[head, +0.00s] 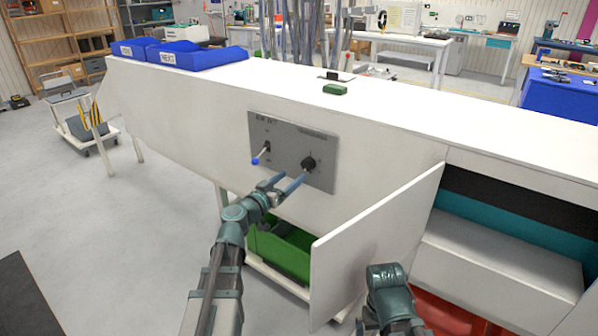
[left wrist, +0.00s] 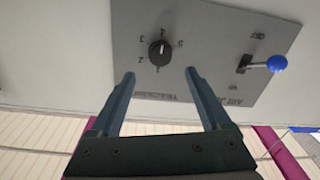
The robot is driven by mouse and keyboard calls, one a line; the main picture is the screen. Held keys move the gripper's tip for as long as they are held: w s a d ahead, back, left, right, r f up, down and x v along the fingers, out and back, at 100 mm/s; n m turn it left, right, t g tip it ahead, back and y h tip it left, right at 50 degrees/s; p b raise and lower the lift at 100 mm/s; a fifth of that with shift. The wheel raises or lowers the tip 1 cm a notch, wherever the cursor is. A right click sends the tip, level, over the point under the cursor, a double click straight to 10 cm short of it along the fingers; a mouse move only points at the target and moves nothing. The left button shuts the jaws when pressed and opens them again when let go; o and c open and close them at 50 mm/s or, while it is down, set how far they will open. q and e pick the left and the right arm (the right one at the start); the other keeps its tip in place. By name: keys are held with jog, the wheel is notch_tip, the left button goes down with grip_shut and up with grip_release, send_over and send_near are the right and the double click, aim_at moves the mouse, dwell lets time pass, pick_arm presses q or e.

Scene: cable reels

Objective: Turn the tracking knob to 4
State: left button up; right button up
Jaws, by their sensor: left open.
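The tracking knob (head: 308,164) is a round black knob on the right of a grey control panel (head: 285,142) on the white machine's side. In the left wrist view the knob (left wrist: 159,53) shows upside down, with small marks around it and a pale line on its upper part.
A lever with a blue ball end (left wrist: 276,64) sticks out of the same panel. Blue trays (head: 195,56) and a small green block (head: 335,89) rest on top.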

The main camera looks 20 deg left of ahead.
aim_at(305, 166)
pick_arm(q)
jog(key=v, duration=0.5)
jog(key=shift+s+a, duration=0.1)
jog(key=shift+s, duration=0.2)
jog(key=shift+w, duration=0.1)
jog(key=x, duration=1.3)
jog(key=shift+w, duration=0.35)
jog(key=shift+n, duration=1.2)
jog(key=n, duration=0.4)
jog(key=shift+n, duration=0.3)
jog(key=n, duration=0.4)
jog(key=shift+f+g+p, duration=0.1)
jog(key=shift+g+p, duration=0.2)
jog(key=shift+p, duration=0.05)
jog(key=shift+a+n, duration=0.1)
jog(key=shift+n, duration=1.5)
